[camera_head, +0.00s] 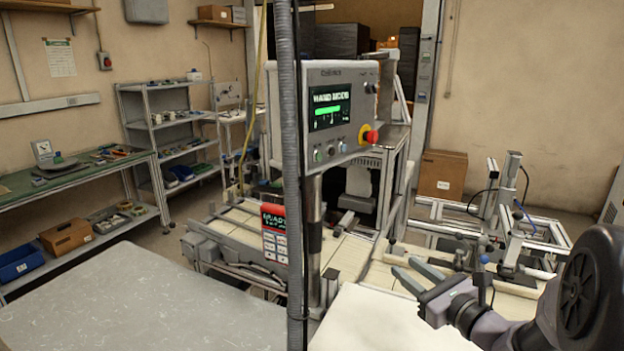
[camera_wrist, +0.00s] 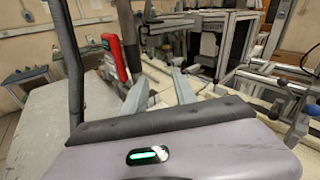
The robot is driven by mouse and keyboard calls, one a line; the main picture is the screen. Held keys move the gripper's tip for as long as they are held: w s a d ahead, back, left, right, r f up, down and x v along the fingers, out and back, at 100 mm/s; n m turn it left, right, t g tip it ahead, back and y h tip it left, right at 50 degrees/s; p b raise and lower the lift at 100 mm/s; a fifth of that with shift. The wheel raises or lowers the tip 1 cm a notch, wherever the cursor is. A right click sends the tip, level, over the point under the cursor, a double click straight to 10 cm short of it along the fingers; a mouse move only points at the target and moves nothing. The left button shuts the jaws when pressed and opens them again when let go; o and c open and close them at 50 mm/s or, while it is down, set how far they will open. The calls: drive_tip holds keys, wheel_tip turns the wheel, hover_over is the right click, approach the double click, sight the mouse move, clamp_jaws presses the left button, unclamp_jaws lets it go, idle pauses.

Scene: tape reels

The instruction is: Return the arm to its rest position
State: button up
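My gripper (camera_head: 418,273) shows at the lower right of the head view, at the end of my dark arm. Its two grey fingers are spread apart and nothing is between them. In the wrist view the fingers of my gripper (camera_wrist: 158,92) also stand apart with an empty gap. The gripper hangs in the air near the conveyor and the white surface at the front. I cannot tell its exact height. No tape reel can be made out in either view.
A machine with a control panel (camera_head: 340,105) and red stop button stands in the middle, behind a grey conduit (camera_head: 289,180). A grey table (camera_head: 130,305) is at front left, a white surface (camera_head: 385,325) at front centre. A metal frame (camera_head: 515,215) stands right.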

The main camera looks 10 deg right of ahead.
drive_tip(key=s+a+r+n+g+y, duration=0.1)
drive_tip(key=s+a+n+g+y, duration=0.1)
drive_tip(key=s+a+n+g, duration=0.55)
drive_tip(key=s+a+n+g+y, duration=0.25)
drive_tip(key=s+a+n, duration=0.6)
drive_tip(key=a, duration=0.55)
drive_tip(key=s+d+f+n+h, duration=0.1)
drive_tip(key=s+d+n+h, duration=0.4)
drive_tip(key=s+n+h, duration=0.3)
drive_tip(key=s+n, duration=0.2)
drive_tip(key=s, duration=0.2)
drive_tip(key=shift+s+f+b, duration=0.3)
drive_tip(key=shift+f+b, duration=0.05)
drive_tip(key=shift+f, duration=0.05)
